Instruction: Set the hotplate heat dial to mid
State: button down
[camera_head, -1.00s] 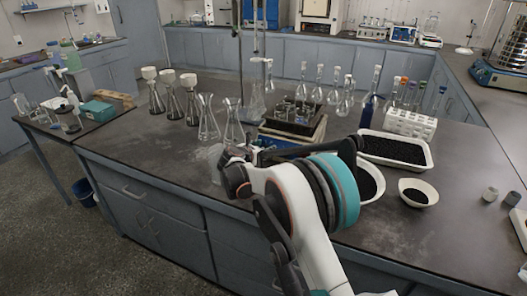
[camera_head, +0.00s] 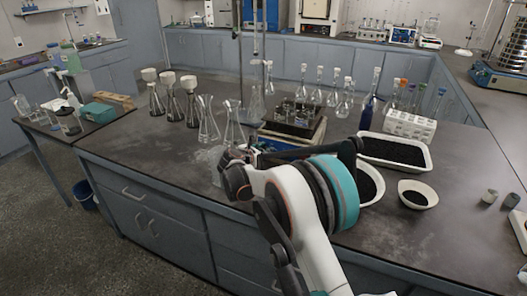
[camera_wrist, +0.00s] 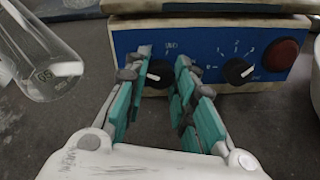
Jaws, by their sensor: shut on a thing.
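The hotplate (camera_head: 318,135) stands on the bench behind my arm in the head view. In the wrist view its blue front panel (camera_wrist: 205,48) carries two black dials and a red button (camera_wrist: 281,55). My gripper (camera_wrist: 164,62) has its teal-padded fingers on both sides of the left dial (camera_wrist: 160,72) and is shut on it. The right dial (camera_wrist: 238,71) is free, with a white pointer line and white marks around it. The small lettering above the left dial is too blurred to read surely. The fingers hide part of the left dial's surroundings.
A glass flask (camera_wrist: 45,65) stands close left of my gripper in the wrist view. Several flasks line the bench left of the hotplate. A tray of dark grains (camera_head: 395,150) and a small bowl (camera_head: 418,194) lie to the right. The front bench edge is clear.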

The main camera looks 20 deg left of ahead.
jog(key=m, duration=0.4)
jog(key=shift+p, duration=0.4)
jog(key=m, duration=0.4)
jog(key=shift+d+m+p, duration=0.1)
jog(key=shift+m+p, duration=0.25)
jog(key=shift+m, duration=0.05)
jog(key=m, duration=0.4)
jog(key=shift+f+m, duration=0.1)
jog(key=shift+m, duration=2.3)
jog(key=c, duration=1.3)
grip_release()
jog(key=shift+y, duration=0.4)
jog(key=shift+s, duration=0.1)
